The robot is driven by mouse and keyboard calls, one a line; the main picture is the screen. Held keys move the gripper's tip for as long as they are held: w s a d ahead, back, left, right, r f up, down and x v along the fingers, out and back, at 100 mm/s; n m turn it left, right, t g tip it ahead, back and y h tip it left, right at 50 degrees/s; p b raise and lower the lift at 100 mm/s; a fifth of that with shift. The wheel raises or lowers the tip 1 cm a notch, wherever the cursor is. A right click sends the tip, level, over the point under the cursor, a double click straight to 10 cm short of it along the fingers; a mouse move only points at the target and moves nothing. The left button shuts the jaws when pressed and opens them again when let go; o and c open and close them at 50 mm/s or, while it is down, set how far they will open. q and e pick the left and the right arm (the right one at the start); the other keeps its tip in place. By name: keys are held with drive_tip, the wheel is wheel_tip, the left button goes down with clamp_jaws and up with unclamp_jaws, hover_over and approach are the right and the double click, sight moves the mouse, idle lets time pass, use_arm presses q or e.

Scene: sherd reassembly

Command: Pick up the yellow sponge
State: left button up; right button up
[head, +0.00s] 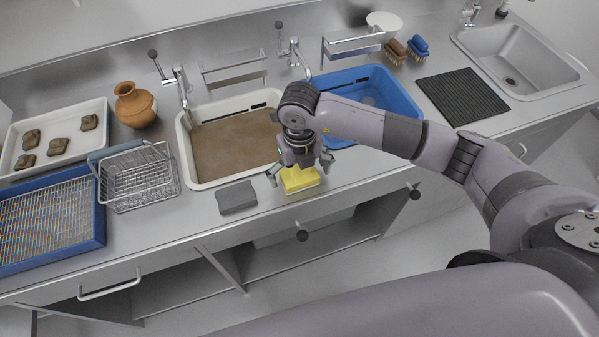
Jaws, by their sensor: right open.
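The yellow sponge (299,181) lies on the steel counter near its front edge, in front of the two basins. My right gripper (300,174) is directly above it, pointing down, with its fingers spread to the left and right of the sponge. The fingers are open, and I cannot tell whether they touch the sponge. The gripper hides the back part of the sponge's upper side. My left gripper is not in view.
A grey sponge (237,197) lies close to the left. Behind are a white basin of brown water (187,158) and a blue basin (397,92). A wire basket (139,181), clay pot (134,105) and blue-framed rack (97,222) stand left. The counter right of the sponge is clear.

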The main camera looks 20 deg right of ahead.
sight(300, 174)
drive_tip(key=shift+f, duration=0.25)
drive_tip(key=shift+c, duration=0.4)
drive_tip(key=c, duration=1)
drive_tip(key=shift+r, duration=0.15)
drive_tip(key=shift+w+r, duration=0.1)
drive_tip(key=shift+r, duration=0.5)
wheel_tip(300, 174, up, 19)
drive_tip(key=shift+f+b, duration=0.2)
drive_tip(key=shift+b, duration=1.05)
drive_tip(key=o, duration=0.4)
drive_tip(key=shift+c, duration=0.2)
drive_tip(key=c, duration=0.4)
